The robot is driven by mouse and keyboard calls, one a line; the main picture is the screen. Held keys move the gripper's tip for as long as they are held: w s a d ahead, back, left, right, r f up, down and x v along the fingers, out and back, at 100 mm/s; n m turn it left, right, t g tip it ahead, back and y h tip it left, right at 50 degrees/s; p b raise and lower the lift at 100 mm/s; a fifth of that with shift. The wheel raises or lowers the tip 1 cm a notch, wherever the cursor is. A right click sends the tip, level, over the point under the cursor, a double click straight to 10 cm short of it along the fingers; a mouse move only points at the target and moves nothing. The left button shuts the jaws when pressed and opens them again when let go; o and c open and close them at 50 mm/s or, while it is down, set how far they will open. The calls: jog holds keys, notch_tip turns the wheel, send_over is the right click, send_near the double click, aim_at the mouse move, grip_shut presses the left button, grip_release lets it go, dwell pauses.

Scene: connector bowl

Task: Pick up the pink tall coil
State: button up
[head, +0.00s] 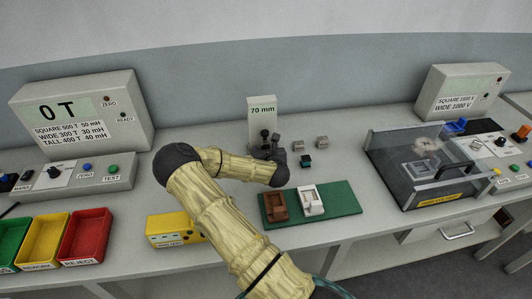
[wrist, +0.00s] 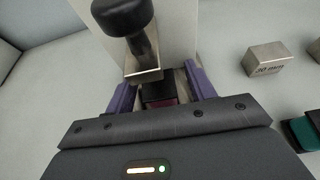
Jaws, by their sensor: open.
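In the wrist view, a small dark block with a dull pink-red face (wrist: 161,97) sits between the two purple fingers of my gripper (wrist: 160,85). It looks like the pink tall coil, but it is mostly hidden by the gripper body and in shadow. The fingers are open, one on each side of it; whether either touches it I cannot tell. In the head view my gripper (head: 266,150) is low in front of the 70 mm post, and my arm hides the coil there.
The white 70 mm post (head: 262,113) with a black knob (wrist: 124,15) stands right behind the gripper. Metal blocks (head: 297,145) and a teal-black piece (head: 307,161) lie to the right. A green mat (head: 340,199) with brown and white holders is in front. A clear-sided case (head: 408,185) stands further right.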

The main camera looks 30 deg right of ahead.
jog(key=shift+c, duration=0.2)
jog(key=c, duration=1.1)
jog(key=shift+r, duration=0.2)
jog(key=shift+r, duration=0.3)
jog(key=shift+s+a+b, duration=0.1)
jog(key=shift+s+b, duration=0.2)
jog(key=s, duration=0.2)
jog(key=s+a+b, duration=0.1)
jog(key=s, duration=0.1)
jog(key=s+a, duration=0.1)
jog(key=s, duration=0.2)
notch_tip(320, 180, up, 14)
jog(key=shift+r+p, duration=0.1)
jog(key=shift+p, duration=0.4)
